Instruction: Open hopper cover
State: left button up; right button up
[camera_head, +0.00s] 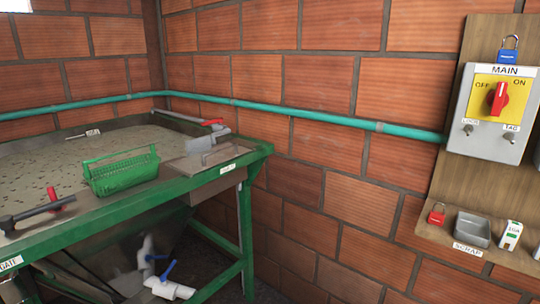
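I cannot tell for certain which part is the hopper cover. A green-framed tank (105,215) stands at the left, its wide top filled with a murky, speckled surface. A flat grey metal plate (203,163) with a raised grey piece (205,143) lies at the tank's right corner, near a small white label. A black handle (35,213) lies across the front left rim, with a red lever (53,198) beside it. Neither my left nor my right gripper shows in this view.
A green basket (122,173) sits on the tank's edge. White pipes with blue valves (167,270) are below it. A green pipe (300,112) runs along the brick wall. At the right is a switch box (490,115) above a shelf (440,240) with a padlock (437,214) and tray (472,229).

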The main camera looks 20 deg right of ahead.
aim_at(194, 164)
jog(key=z, duration=0.15)
jog(key=i+l+z, duration=0.1)
jog(key=i+l, duration=0.15)
jog(key=i, duration=0.2)
jog(key=i+l+z, duration=0.1)
jog(key=i+l, duration=0.15)
jog(key=i, duration=0.25)
